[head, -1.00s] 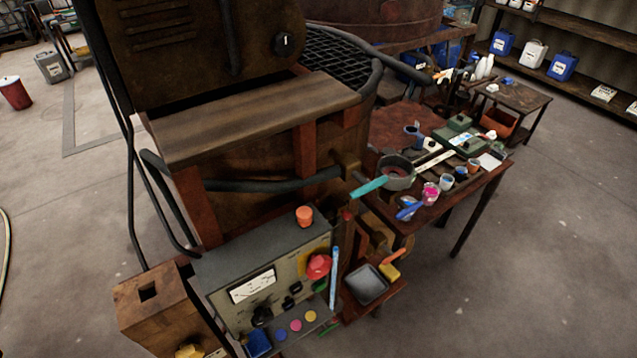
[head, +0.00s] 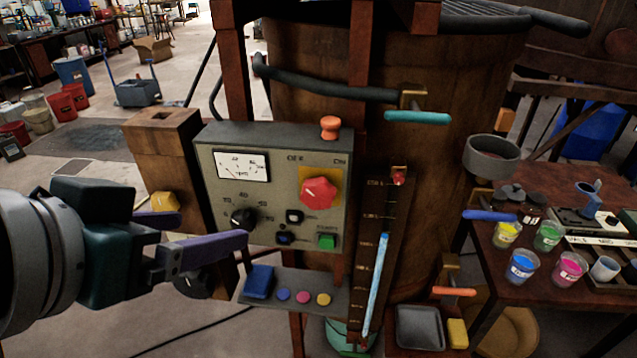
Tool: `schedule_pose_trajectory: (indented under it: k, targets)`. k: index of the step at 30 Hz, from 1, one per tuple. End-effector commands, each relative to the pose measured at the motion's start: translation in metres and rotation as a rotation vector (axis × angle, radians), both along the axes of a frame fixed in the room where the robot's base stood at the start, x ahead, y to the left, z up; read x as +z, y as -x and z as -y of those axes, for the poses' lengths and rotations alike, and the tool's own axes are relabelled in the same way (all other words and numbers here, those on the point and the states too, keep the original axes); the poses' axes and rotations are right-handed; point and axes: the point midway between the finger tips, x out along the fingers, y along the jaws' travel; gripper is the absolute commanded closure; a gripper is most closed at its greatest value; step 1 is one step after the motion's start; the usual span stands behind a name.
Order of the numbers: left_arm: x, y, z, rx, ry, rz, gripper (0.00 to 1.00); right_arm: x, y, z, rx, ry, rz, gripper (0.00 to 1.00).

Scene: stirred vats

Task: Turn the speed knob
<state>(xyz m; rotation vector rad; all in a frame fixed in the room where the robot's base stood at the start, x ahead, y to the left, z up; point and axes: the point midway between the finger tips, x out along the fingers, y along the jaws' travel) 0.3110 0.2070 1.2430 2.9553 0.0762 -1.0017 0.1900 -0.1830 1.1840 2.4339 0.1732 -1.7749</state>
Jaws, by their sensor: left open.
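The control panel (head: 218,200) stands upright left of centre. Its black round knob (head: 243,217) sits at the lower left of the panel face, under the meter, with number marks around it; I take it as the speed knob. My left gripper (head: 212,229) comes in from the left with its purple fingers apart and empty. The tip of its nearer finger shows just below the black knob in the picture; I cannot tell whether they touch. My right gripper is not in view.
A large red switch (head: 319,193), small buttons and an orange mushroom button (head: 330,128) are also on the panel. A small shelf (head: 340,300) with coloured buttons juts out below. A tall level gauge (head: 378,270) stands right of it. A table with paint cups (head: 522,265) is farther right.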

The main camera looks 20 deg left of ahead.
Motion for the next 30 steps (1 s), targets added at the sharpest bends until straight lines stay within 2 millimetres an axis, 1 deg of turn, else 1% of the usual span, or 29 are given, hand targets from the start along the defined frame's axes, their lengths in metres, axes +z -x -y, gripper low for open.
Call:
schedule_pose_trajectory:
  k: [1, 2, 3, 5, 6, 8, 9, 12, 15, 18, 21, 26, 30]
  targets:
    - [-0.041, -0.008, -0.004, 0.019, 0.004, 0.051, 0.18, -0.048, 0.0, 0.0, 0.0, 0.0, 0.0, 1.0]
    - [-0.049, -0.013, -0.006, 0.03, 0.005, 0.084, 0.18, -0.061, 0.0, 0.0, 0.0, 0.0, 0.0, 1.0]
    - [-0.059, -0.018, -0.01, 0.044, 0.006, 0.128, 0.18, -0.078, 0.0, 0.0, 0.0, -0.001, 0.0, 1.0]
    - [-0.075, -0.026, -0.015, 0.065, 0.006, 0.192, 0.18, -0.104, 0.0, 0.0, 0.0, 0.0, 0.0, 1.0]
    - [-0.086, -0.03, -0.018, 0.08, 0.007, 0.234, 0.18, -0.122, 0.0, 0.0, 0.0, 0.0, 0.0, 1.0]
    - [-0.101, -0.037, -0.023, 0.099, 0.006, 0.299, 0.18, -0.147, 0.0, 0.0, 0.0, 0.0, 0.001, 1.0]
    - [-0.111, -0.04, -0.027, 0.113, 0.006, 0.341, 0.18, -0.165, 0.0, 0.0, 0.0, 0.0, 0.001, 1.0]
    - [-0.134, -0.047, -0.035, 0.146, 0.003, 0.445, 0.18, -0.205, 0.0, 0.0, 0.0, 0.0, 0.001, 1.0]
    - [-0.151, -0.051, -0.043, 0.172, -0.001, 0.533, 0.18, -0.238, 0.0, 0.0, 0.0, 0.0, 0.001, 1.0]
    - [-0.16, -0.053, -0.048, 0.191, -0.007, 0.6, 0.18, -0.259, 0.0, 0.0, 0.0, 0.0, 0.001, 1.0]
    - [-0.163, -0.053, -0.051, 0.203, -0.012, 0.641, 0.18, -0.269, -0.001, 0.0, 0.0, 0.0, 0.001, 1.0]
    - [-0.16, -0.058, -0.054, 0.207, -0.014, 0.662, 0.18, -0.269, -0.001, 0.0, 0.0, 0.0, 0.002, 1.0]
    - [-0.157, -0.074, -0.057, 0.206, -0.015, 0.664, 0.18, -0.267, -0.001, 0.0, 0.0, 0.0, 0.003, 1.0]
